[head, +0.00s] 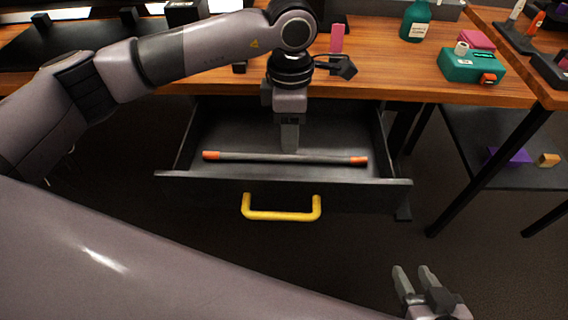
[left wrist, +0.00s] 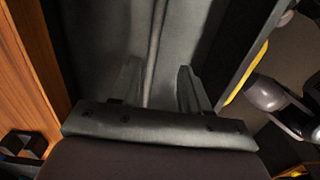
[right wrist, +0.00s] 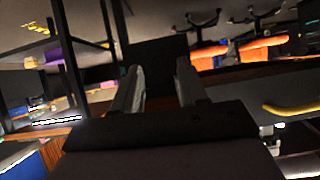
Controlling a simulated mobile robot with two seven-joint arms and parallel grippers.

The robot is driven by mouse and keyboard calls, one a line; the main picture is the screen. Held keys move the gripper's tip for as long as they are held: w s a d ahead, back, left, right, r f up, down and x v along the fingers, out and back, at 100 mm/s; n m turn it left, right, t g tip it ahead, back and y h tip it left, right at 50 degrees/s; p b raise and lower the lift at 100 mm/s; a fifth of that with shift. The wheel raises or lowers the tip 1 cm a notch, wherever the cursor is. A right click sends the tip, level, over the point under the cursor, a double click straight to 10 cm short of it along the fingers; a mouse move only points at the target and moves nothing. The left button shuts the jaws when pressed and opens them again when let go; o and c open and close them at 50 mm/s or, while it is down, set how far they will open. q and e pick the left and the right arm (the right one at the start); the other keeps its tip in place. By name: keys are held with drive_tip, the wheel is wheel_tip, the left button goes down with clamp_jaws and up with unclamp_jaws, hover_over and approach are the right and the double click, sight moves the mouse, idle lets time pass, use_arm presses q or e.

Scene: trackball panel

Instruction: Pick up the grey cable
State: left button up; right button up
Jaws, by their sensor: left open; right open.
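The grey cable (head: 240,156) is a straight grey rod-like piece with orange ends. It lies in the open dark drawer (head: 190,150) under the wooden table. My left gripper (head: 289,146) points down into the drawer, its fingertips at the cable in the head view. In the left wrist view the cable (left wrist: 153,50) runs between the two open fingers (left wrist: 157,78); I cannot tell whether they touch it. My right gripper (head: 414,272) is open and empty, low at the right, apart from the drawer. Its open fingers also show in the right wrist view (right wrist: 160,80).
The drawer has a yellow handle (head: 281,214) in front. The wooden table (head: 390,75) above holds a pink item (head: 336,39), a green bottle (head: 415,22) and a teal box (head: 465,68). A lower shelf at right carries a purple item (head: 510,156). Floor before the drawer is clear.

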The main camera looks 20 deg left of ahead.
sight(287, 156)
use_arm(q)
drive_tip(key=shift+w+a+f, duration=0.15)
drive_tip(key=shift+a+f, duration=0.1)
drive_tip(key=shift+f, duration=0.05)
drive_tip(key=f, duration=0.3)
drive_tip(key=f+b, duration=0.1)
drive_tip(key=f, duration=0.2)
drive_tip(key=shift+w+a+f+b, duration=0.1)
drive_tip(key=shift+w+f+b, duration=0.1)
drive_tip(key=shift+f+b, duration=0.1)
clamp_jaws()
